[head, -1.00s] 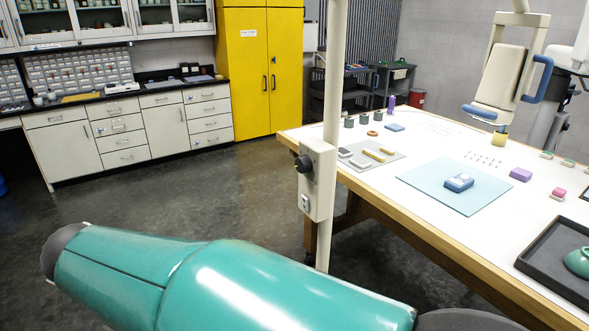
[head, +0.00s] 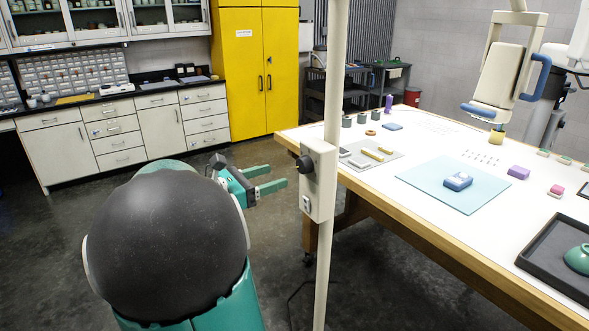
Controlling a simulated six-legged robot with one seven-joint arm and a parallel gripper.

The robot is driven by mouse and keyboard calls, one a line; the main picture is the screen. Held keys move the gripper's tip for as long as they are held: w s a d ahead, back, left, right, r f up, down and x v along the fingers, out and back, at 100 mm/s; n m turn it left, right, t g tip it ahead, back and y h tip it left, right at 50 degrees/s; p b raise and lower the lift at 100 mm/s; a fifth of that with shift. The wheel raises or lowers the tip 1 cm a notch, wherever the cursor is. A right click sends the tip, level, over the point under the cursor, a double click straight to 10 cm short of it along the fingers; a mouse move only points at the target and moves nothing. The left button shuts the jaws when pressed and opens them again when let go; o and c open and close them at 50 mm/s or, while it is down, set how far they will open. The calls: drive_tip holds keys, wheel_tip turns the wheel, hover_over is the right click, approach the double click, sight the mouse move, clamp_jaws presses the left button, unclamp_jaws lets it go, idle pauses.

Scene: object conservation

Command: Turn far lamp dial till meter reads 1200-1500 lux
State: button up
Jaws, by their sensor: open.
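A pale upright post carries a cream control box (head: 319,181) with a dark round dial (head: 305,164) on its left side. A small switch shows below the dial. My gripper (head: 272,186) is just left of the box, with its two teal fingers apart and pointing right toward it. The fingers look empty and do not appear to touch the dial. A small blue meter (head: 458,181) lies on a light blue mat (head: 420,190) on the table. Its reading is too small to make out.
The white table (head: 420,149) with a wooden edge holds a grey tray of blocks (head: 385,154), small jars, a purple block (head: 518,172) and a black tray (head: 545,262). A cream lamp head (head: 500,80) hangs over it. Open floor lies left of the post.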

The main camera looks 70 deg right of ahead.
sight(300, 167)
drive_tip(key=x, duration=0.8)
drive_tip(key=shift+w, duration=0.1)
drive_tip(key=c, duration=1)
drive_tip(key=shift+m, duration=0.3)
drive_tip(key=m, duration=0.4)
drive_tip(key=shift+w, duration=0.1)
drive_tip(key=m, duration=0.5)
